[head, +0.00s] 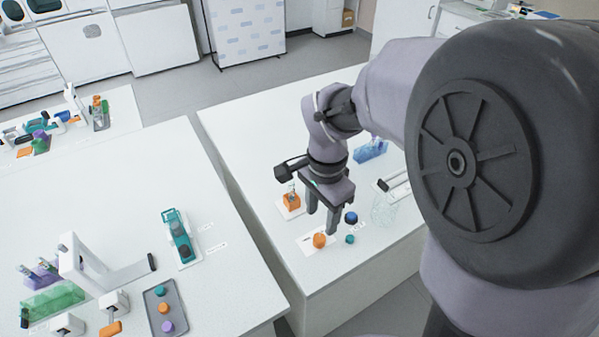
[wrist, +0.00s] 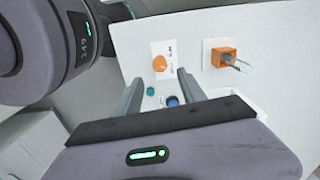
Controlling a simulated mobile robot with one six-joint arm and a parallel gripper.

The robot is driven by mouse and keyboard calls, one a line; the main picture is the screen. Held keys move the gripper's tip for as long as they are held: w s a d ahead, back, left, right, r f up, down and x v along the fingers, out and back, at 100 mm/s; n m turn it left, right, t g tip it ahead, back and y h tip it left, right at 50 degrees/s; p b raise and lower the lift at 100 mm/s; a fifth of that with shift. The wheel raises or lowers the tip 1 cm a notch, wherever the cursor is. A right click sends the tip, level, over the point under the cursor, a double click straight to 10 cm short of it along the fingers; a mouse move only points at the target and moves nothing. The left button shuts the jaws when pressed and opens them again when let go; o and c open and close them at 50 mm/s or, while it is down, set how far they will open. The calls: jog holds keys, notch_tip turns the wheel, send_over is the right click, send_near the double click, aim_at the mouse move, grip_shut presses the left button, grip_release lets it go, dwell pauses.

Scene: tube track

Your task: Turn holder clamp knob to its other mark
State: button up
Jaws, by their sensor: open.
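A round orange knob (head: 319,240) sits on a white plate with small printed marks, near the front-left edge of the right table. It also shows in the wrist view (wrist: 160,63), just beyond my fingertips; which mark it points at is too small to tell. An orange block-shaped holder (head: 291,202) stands behind it on its own white plate, with metal prongs or a tube sticking out, clearer in the wrist view (wrist: 224,56). My gripper (head: 322,223) is open and empty, pointing down above the table close to the knob. In the wrist view its fingers (wrist: 158,79) lie apart.
A blue cap (head: 350,217) and a teal cap (head: 350,239) stand right of the knob. A clear container (head: 385,210) and a blue rack (head: 370,150) are farther right and back. The left table (head: 110,180) holds a teal device (head: 179,238) and a grey tray (head: 165,312).

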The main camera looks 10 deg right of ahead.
aim_at(320, 237)
notch_tip(320, 237, down, 8)
jog(key=b, duration=0.3)
jog(key=shift+f, duration=0.1)
grip_shut()
